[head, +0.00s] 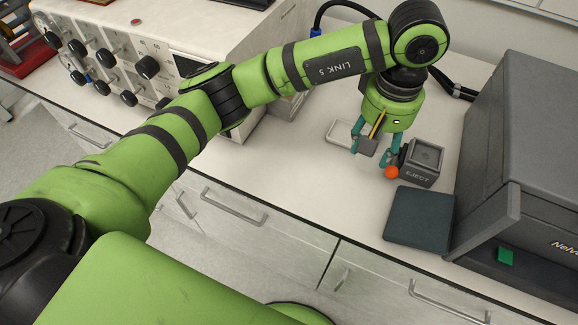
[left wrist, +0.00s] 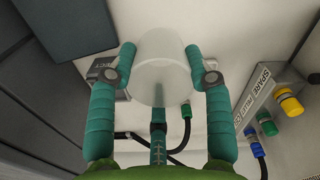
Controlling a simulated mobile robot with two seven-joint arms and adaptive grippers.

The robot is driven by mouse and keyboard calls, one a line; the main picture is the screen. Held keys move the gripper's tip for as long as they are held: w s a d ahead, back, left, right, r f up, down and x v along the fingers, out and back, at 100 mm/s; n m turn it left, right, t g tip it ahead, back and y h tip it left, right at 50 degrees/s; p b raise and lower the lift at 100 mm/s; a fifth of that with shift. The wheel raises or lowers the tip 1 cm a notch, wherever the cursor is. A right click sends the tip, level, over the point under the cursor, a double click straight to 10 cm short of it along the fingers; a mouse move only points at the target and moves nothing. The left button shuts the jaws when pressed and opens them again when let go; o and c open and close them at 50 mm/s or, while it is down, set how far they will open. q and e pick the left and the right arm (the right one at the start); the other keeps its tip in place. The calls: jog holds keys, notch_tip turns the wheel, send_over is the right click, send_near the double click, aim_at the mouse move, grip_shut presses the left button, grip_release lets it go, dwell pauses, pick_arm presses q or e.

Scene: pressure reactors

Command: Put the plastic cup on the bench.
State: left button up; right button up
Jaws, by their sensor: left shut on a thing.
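The plastic cup (left wrist: 163,62) is whitish and see-through. In the left wrist view it sits between the teal fingers of my left gripper (left wrist: 166,76), which is shut on it. My right gripper is not in view.
A dark pad (head: 419,214) and large dark machine (head: 520,150) stand to the right. A knobbed instrument (head: 150,60) is at left. Bench left of the gripper is clear.

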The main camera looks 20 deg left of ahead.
pick_arm(q)
jog(key=a+f+p, duration=0.1)
jog(key=a+f, duration=0.1)
jog(key=a, duration=0.1)
jog(key=a+f+p, duration=0.2)
jog(key=a, duration=0.2)
jog(key=s+a+f+p, duration=0.1)
jog(key=a+f, duration=0.1)
jog(key=a, duration=0.2)
jog(key=shift+s+f+p, duration=0.1)
jog(key=shift+f+p, duration=0.2)
jog(key=shift+f, duration=0.05)
jog(key=shift+a+f, duration=0.1)
jog(key=shift+f, duration=0.15)
notch_tip(320, 180, down, 4)
jog(key=shift+r+p, duration=0.15)
jog(key=shift+p, duration=0.75)
jog(key=shift+f+b, duration=0.2)
jog(key=shift+b, duration=0.1)
jog(key=o, duration=1)
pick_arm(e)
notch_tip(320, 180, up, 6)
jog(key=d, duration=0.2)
pick_arm(q)
jog(key=shift+r, duration=0.15)
